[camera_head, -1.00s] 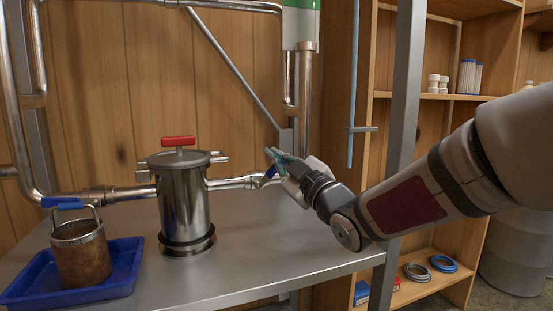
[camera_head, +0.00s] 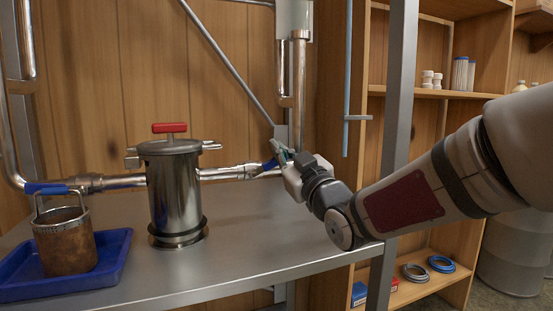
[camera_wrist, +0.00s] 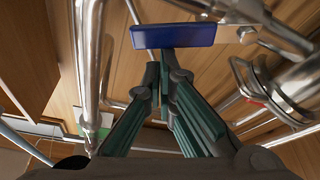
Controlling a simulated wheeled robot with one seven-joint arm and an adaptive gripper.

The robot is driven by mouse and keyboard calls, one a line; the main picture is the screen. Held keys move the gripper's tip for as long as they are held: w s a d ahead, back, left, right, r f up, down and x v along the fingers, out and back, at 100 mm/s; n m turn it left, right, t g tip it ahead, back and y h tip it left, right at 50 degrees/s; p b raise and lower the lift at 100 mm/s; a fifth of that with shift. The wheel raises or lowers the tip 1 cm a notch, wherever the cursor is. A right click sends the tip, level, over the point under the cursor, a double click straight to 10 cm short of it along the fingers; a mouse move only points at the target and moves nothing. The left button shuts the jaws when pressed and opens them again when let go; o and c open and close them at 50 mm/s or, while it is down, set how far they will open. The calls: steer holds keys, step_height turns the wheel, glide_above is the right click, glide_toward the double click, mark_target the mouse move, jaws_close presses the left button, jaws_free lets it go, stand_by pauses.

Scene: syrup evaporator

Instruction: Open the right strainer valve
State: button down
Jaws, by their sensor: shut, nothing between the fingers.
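The right strainer valve has a blue lever handle (camera_head: 270,163) on the pipe to the right of the steel strainer (camera_head: 174,190). In the wrist view its blue handle (camera_wrist: 173,36) lies across the view just beyond my fingertips. My gripper (camera_head: 281,152) is at the handle's right end, and its green-padded fingers (camera_wrist: 166,55) are shut with nothing between them. The tips look close to the handle; I cannot tell whether they touch. The valve body is partly hidden in the head view by the gripper.
The left valve has a blue handle (camera_head: 46,188). A brown basket (camera_head: 66,246) sits in a blue tray (camera_head: 118,257) at the bench's left. A vertical grey post (camera_head: 400,120) stands by my arm. The steel bench top (camera_head: 255,228) is clear at the middle and right.

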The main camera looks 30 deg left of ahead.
steer(key=shift+w+d+f+m+t+h+b, duration=0.15)
steer(key=shift+f+m+t+b, duration=0.15)
steer(key=shift+m+b, duration=0.35)
steer(key=shift+w+d+f+m+t+h+b, duration=0.15)
steer(key=shift+f+m+t+b, duration=0.25)
steer(key=shift+m, duration=0.5)
steer(key=shift+w+d+f+m+t+h+b, duration=0.1)
steer(key=shift+w+f+m+t+h+b, duration=0.15)
steer(key=shift+m+b, duration=0.45)
steer(key=shift+m, duration=0.25)
